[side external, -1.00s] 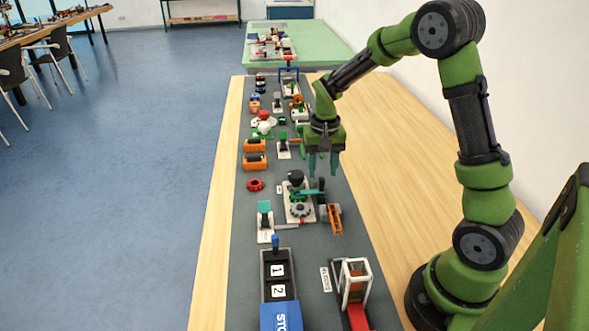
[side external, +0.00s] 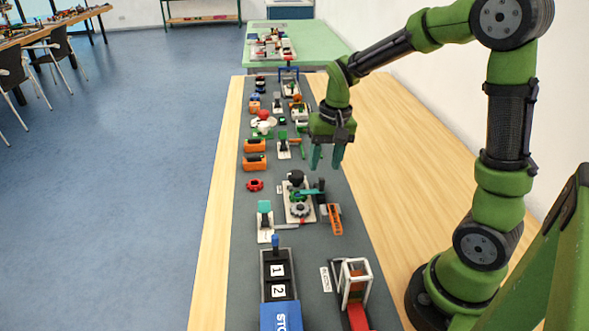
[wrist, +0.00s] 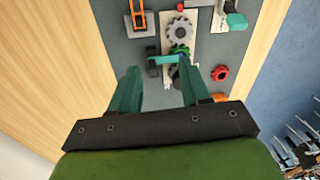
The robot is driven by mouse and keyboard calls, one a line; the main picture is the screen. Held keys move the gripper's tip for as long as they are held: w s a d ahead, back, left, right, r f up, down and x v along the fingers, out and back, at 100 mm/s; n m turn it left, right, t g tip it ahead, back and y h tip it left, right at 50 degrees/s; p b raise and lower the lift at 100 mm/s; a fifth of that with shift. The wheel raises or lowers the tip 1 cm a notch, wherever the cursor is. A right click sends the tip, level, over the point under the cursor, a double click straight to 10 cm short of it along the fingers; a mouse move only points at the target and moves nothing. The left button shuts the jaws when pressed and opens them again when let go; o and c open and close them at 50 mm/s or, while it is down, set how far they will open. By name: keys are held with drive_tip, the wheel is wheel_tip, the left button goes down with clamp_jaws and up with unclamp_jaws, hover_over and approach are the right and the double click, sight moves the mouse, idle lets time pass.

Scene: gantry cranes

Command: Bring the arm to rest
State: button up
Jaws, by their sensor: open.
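My gripper (side external: 327,157) is open and empty, raised above the right side of the grey mat (side external: 249,221). In the wrist view its two teal fingers (wrist: 158,90) stand apart, with mat and wood showing between and beside them. Below it is a white-based gear unit (side external: 300,207) with grey and green gears and a black knob on top. The gear unit also shows in the wrist view (wrist: 180,28), beyond the fingertips. My gripper touches nothing that I can see.
An orange frame (side external: 335,219), a red ring (side external: 255,185) and orange blocks (side external: 255,162) lie near the gear unit. A blue-fronted box marked 1 and 2 (side external: 278,272) and a white frame with a red part (side external: 354,281) stand nearer. Bare wood (side external: 400,130) lies right of the mat.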

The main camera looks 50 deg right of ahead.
drive_tip(key=s+a+r+n+t+y, duration=0.1)
drive_tip(key=s+a+r+n+t, duration=0.2)
drive_tip(key=s+a+r+t, duration=0.3)
drive_tip(key=shift+s+a+r+n, duration=0.4)
drive_tip(key=shift+s+a+r, duration=1.9)
drive_tip(key=shift+s, duration=0.6)
